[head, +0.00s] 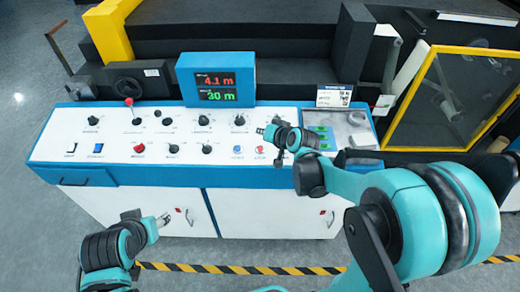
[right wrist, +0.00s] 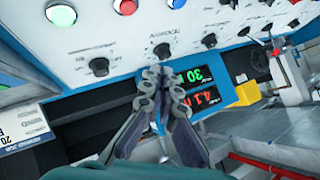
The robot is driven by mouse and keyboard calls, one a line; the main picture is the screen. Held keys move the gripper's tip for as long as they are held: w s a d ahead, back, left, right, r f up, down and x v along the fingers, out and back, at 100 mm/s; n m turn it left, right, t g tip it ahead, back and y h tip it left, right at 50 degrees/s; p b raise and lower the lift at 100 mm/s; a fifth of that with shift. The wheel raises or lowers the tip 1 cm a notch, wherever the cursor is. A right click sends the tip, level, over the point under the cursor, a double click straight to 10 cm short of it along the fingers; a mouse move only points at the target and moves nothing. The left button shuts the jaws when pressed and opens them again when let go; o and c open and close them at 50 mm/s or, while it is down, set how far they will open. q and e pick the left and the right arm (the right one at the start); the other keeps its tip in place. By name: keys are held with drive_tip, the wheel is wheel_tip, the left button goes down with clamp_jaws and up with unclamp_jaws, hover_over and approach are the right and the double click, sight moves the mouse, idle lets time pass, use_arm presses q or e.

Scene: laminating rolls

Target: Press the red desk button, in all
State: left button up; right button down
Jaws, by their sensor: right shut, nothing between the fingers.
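The white control desk (head: 60,140) carries two red buttons in its front row in the head view. One red button (head: 139,149) sits left of the middle; a paler red button (head: 260,150) sits right of a blue one. A red button (right wrist: 125,6) also shows at the top edge of the right wrist view, between green and blue ones. My right gripper (head: 262,131) is shut and empty over the desk's right part, just above the paler red button in the picture. Its fingers (right wrist: 155,75) show closed together in the right wrist view. My left gripper (head: 164,218) hangs before the desk's front.
Black knobs (head: 94,120) and a red-topped lever (head: 128,102) stand up from the desk. A blue-framed display (head: 216,80) reads 4.1 m and 30 m. A blue switch (head: 98,148) is at the left. A yellow-framed guard (head: 440,143) stands right. Floor before the desk is open.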

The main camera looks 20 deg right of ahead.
sight(262, 153)
drive_tip(key=f+b, duration=0.2)
drive_tip(key=w+f+b, duration=0.1)
drive_tip(key=f+b, duration=0.1)
drive_tip(key=f, duration=0.1)
drive_tip(key=f+b, duration=0.2)
drive_tip(key=f, duration=0.1)
drive_tip(key=shift+w+d+f+b, duration=0.1)
drive_tip(key=shift+w+d+b, duration=0.1)
drive_tip(key=shift+b, duration=0.15)
drive_tip(key=shift+f, duration=0.1)
idle(0.9)
drive_tip(key=shift+f+b, duration=0.3)
drive_tip(key=shift+b, duration=0.05)
drive_tip(key=shift+w+f+b, duration=0.1)
drive_tip(key=shift+f+b, duration=0.25)
drive_tip(key=shift+b, duration=0.05)
idle(0.5)
drive_tip(key=shift+r, duration=0.1)
drive_tip(key=shift+r+p, duration=0.7)
drive_tip(key=r+p, duration=0.2)
drive_tip(key=s+r+p, duration=0.1)
drive_tip(key=r+p, duration=0.1)
drive_tip(key=r, duration=0.1)
drive_tip(key=shift+a, duration=0.15)
idle(0.3)
